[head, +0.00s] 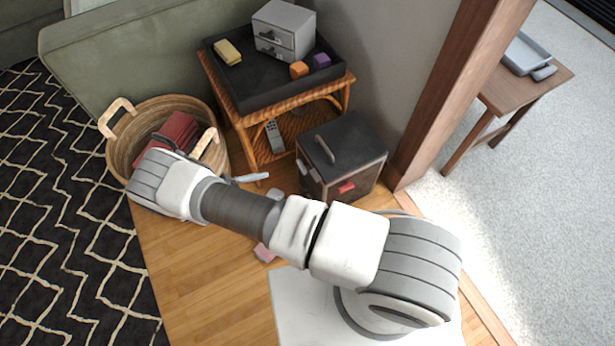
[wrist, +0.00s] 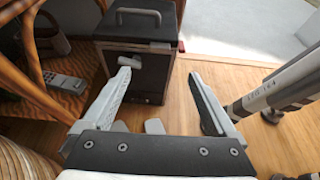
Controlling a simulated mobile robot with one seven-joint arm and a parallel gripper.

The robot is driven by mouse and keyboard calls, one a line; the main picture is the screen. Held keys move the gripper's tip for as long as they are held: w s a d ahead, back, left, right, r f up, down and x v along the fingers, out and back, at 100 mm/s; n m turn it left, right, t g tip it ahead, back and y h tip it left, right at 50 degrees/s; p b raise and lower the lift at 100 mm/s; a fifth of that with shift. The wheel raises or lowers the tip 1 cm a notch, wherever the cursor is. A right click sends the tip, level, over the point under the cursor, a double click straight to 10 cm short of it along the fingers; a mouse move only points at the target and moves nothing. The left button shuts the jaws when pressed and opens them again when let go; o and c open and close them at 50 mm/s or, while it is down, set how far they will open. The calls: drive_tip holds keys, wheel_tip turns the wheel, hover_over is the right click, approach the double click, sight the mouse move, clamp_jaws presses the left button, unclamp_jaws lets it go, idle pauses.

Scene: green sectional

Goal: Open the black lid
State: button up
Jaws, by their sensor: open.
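The black lid (head: 350,138) lies closed on top of a dark box (head: 357,178) on the wood floor, beside the wicker side table. A grey bar handle (head: 324,149) stands up from the lid. In the wrist view, the lid (wrist: 150,30) and its handle (wrist: 138,14) show at the top, beyond my gripper (wrist: 160,77). My gripper is open with nothing between its fingers. It points at the box's front from a little way off, below the lid, and appears apart from it. In the head view my arm partly hides my gripper.
The wicker table (head: 244,122) holds a black tray (head: 250,98) with small blocks and a drawer unit (head: 284,30). A basket (head: 125,150) stands left of it. A remote (head: 274,135) is on its lower shelf. A wooden post (head: 440,95) rises right of the box.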

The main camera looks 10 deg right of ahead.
sight(315, 175)
drive_tip(key=b+x, duration=0.2)
drive_tip(key=x, duration=1.3)
drive_tip(key=shift+d+f+b, duration=0.1)
drive_tip(key=shift+d+b, duration=0.05)
drive_tip(key=shift+b, duration=0.2)
clamp_jaws()
